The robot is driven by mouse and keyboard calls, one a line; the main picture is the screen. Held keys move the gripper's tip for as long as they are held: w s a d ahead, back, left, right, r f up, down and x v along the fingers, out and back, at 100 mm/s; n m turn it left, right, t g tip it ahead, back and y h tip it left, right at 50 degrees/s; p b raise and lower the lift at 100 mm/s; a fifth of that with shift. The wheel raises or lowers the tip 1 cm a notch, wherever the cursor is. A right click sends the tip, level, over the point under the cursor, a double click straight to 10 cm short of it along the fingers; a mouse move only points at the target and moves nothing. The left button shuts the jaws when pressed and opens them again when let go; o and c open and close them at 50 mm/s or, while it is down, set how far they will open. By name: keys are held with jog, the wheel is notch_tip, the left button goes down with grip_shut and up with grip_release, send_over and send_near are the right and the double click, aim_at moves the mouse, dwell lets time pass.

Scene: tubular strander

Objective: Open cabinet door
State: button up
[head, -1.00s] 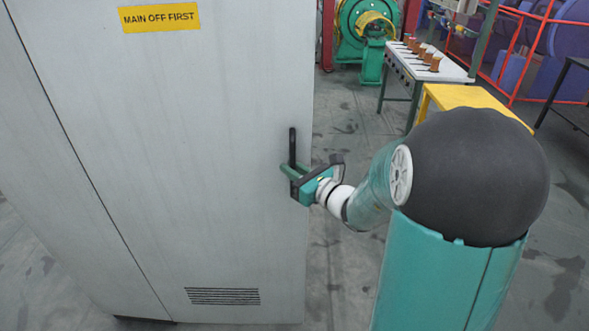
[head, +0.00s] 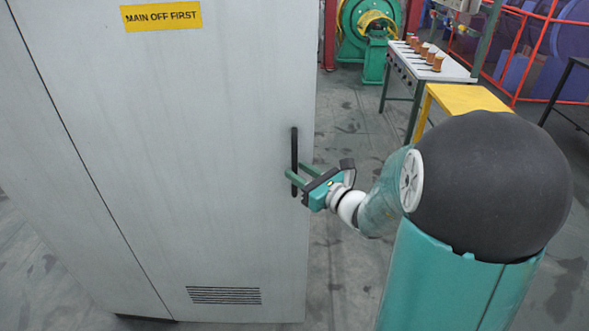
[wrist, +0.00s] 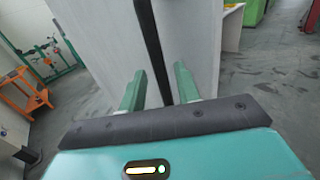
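The grey cabinet door (head: 200,120) fills the left of the head view and looks shut. Its black vertical bar handle (head: 294,148) is near the right edge. In the wrist view the handle (wrist: 149,35) runs down between my two green fingers. My gripper (head: 296,172) is at the lower half of the handle, with its fingers apart. In the wrist view my gripper (wrist: 158,78) shows a gap on both sides of the bar. I cannot tell whether either finger touches it.
A yellow label (head: 161,16) and a vent (head: 223,295) are on the cabinet. Behind stand a white table (head: 430,63) with several copper-coloured spools, a yellow stand (head: 465,98) and red railings (head: 535,45).

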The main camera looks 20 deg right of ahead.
jog(key=v, duration=0.9)
jog(key=shift+s, duration=0.25)
jog(key=s+a+n+g+y, duration=0.2)
jog(key=s+a+n+g, duration=0.3)
jog(key=a+n, duration=0.4)
jog(key=s+a+n+g+y, duration=0.1)
jog(key=s+a+n+g, duration=0.3)
jog(key=a+n+g, duration=0.4)
jog(key=s+d+r+n+t+h, duration=0.1)
jog(key=s+d+r+n+h, duration=0.2)
jog(key=n+h, duration=0.6)
jog(key=s+n, duration=0.1)
jog(key=n, duration=0.4)
jog(key=shift+s+d+r+n+t, duration=0.25)
jog(key=shift+s+d+n+t, duration=0.1)
jog(key=shift+d+n+t, duration=0.05)
jog(key=shift+d, duration=0.1)
